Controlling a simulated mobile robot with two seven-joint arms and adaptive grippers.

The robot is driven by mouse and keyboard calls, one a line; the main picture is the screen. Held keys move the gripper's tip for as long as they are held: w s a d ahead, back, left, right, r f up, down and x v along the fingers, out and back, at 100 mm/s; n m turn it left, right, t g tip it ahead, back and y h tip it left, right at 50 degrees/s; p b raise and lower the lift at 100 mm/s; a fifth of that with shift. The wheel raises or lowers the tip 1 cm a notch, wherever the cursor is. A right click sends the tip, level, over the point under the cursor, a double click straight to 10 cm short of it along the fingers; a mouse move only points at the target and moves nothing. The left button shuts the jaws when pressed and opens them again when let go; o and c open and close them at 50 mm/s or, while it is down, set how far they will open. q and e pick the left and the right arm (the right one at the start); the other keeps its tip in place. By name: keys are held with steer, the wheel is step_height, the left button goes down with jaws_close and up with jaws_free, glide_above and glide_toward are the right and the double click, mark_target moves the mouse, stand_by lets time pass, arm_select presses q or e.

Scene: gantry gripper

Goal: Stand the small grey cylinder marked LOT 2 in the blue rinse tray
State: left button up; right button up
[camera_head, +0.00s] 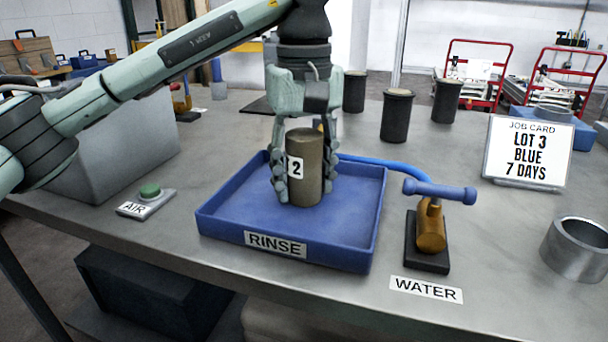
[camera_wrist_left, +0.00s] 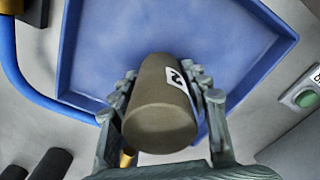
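The small grey-brown cylinder (camera_head: 308,185) with a white label reading 2 is upright within the blue rinse tray (camera_head: 220,222) in the head view. My left gripper (camera_head: 305,180) points down from above with a finger on each side of it, appearing to touch it. In the left wrist view the cylinder (camera_wrist_left: 160,115) sits between the fingers (camera_wrist_left: 165,85), over the blue tray (camera_wrist_left: 225,45). I cannot tell whether its base touches the tray floor. My right gripper is in neither view.
A brass valve with a blue handle (camera_head: 432,232) stands right of the tray behind a WATER label, with a blue hose (camera_head: 375,163). An AIR button (camera_head: 149,192) is at left. Dark cylinders (camera_head: 397,117), a job card (camera_head: 528,152) and a metal ring (camera_head: 575,250) stand right.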

mark_target(304, 133)
arm_select(q)
steer(key=shift+o, duration=1.2)
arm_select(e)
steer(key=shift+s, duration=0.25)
arm_select(q)
steer(key=shift+r, duration=0.15)
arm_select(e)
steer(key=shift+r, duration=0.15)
arm_select(q)
steer(key=shift+r, duration=0.3)
step_height(304, 133, up, 7)
steer(key=shift+f+p, duration=0.1)
steer(key=shift+p, duration=0.3)
step_height(304, 133, up, 4)
steer(key=shift+f, duration=0.1)
steer(key=shift+r+p, duration=0.3)
steer(key=shift+r, duration=0.15)
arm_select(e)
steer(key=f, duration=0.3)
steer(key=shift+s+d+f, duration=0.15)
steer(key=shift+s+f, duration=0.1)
